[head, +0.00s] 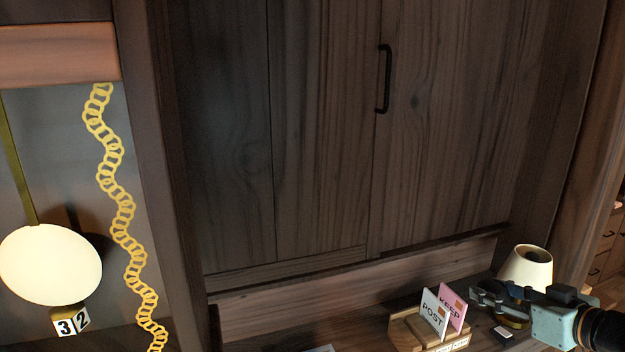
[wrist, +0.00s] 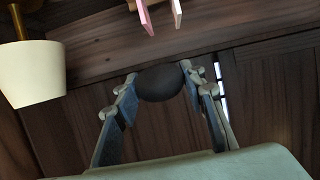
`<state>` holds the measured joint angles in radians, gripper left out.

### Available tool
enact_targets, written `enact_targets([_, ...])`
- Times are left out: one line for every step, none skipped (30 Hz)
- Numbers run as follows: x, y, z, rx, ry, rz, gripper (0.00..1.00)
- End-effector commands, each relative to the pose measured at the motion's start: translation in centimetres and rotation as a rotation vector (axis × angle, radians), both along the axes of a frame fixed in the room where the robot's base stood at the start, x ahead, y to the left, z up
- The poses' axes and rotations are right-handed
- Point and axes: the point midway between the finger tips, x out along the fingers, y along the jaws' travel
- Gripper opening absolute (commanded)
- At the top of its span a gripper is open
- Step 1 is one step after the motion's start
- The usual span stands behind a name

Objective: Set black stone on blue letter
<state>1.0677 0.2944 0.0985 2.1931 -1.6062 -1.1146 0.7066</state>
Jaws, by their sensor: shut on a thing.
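My gripper (wrist: 160,84) is shut on a dark, rounded black stone (wrist: 160,83), which sits between its two fingertips in the wrist view. In the head view my gripper (head: 492,303) is at the lower right, beside the lamp and right of the card holder; the stone cannot be made out there. I cannot identify a blue letter for certain. A pale flat sliver (head: 320,349) shows at the bottom edge of the head view, and a thin pale strip (wrist: 222,80) shows right of the gripper in the wrist view; either is too little to tell.
A cream-shaded lamp (head: 527,268) stands behind my gripper. A small light block (head: 503,333) lies near it. Dark cabinet doors (head: 320,130) rise behind the shelf.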

Motion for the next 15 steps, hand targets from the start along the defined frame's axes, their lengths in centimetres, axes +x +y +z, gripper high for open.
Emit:
enact_targets([0.0,0.0,0.1,-0.001,-0.001,0.0,0.0])
enact_targets([0.0,0.0,0.1,-0.001,-0.001,0.0,0.0])
enact_targets([0.0,0.0,0.1,-0.001,-0.001,0.0,0.0])
enact_targets([0.1,0.5,-0.3,0.002,0.001,0.013,0.0])
enact_targets([0.2,1.4,-0.8,0.005,0.002,0.034,0.0])
enact_targets([0.2,2.3,-1.4,0.005,0.002,0.059,0.0])
enact_targets([0.2,2.9,-1.8,0.005,0.001,0.076,0.0])
enact_targets([0.3,3.7,-2.2,0.006,0.001,0.097,0.0])
enact_targets([0.4,4.7,-2.9,0.007,0.002,0.124,0.0])
enact_targets([0.4,5.4,-3.3,0.006,0.002,0.143,0.0])
enact_targets([0.5,6.4,-3.9,0.006,0.002,0.169,0.0])
enact_targets([0.5,7.6,-4.7,0.007,0.003,0.202,0.0])
enact_targets([0.6,8.6,-5.2,0.006,0.002,0.229,0.0])
enact_targets([0.6,9.8,-6.0,0.008,0.003,0.26,0.0])
enact_targets([0.7,11.3,-6.9,0.009,0.003,0.3,0.0])
